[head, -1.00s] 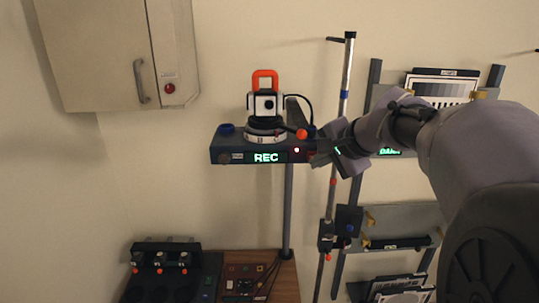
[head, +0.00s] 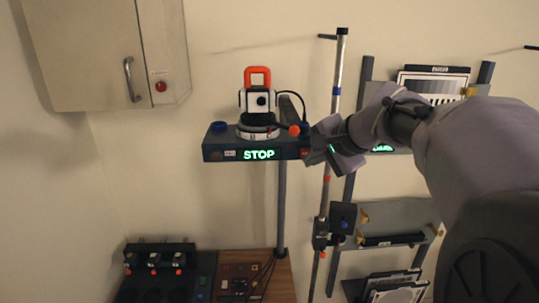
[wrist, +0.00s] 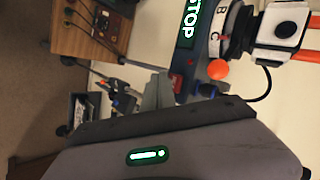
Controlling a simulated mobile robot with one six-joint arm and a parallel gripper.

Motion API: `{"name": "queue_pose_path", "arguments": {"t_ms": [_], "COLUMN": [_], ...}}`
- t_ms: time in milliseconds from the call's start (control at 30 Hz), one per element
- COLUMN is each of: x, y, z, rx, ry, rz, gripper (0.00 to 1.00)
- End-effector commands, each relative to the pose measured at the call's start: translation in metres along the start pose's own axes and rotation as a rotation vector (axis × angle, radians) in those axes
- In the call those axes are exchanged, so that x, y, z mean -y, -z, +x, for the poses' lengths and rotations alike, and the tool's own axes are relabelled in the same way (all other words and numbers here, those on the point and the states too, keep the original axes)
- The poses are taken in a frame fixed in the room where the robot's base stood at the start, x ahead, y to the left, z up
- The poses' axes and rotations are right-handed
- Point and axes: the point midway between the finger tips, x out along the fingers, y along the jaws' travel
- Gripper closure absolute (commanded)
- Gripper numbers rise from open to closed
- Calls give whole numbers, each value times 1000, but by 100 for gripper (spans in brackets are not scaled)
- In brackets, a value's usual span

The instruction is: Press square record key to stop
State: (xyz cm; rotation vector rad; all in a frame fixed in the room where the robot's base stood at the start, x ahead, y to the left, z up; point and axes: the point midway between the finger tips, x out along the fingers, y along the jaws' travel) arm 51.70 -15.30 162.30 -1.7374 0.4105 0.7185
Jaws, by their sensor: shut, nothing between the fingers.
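The dark camera unit (head: 225,153) is on a pole at mid-height, with a green display (head: 259,154) that reads STOP. The same display shows sideways in the wrist view (wrist: 190,24). My gripper (head: 312,150) is shut and empty at the right end of the unit's front face. In the wrist view my fingers (wrist: 160,92) reach to the end of the unit beside the display.
A white camera head with an orange handle (head: 257,76) stands on the unit, with an orange ball knob (head: 294,130) at its right. A vertical pole (head: 335,110) and a wall rack (head: 398,215) are to the right. A wall cabinet (head: 95,55) is upper left.

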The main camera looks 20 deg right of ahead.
Motion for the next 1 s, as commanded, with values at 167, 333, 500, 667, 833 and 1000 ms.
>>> {"name": "queue_pose_path", "arguments": {"t_ms": [167,333,500,667,833,1000], "x": [-1,-6,-19,-29,-32,-32], "y": [-1,-4,-17,-27,-32,-32], "z": [-2,-5,-21,-36,-43,-43], "rx": [0,-1,-1,-1,0,1], "ry": [0,1,1,1,0,0], "rz": [0,1,1,2,2,1], "gripper": [100,100,100,100,100,100]}}
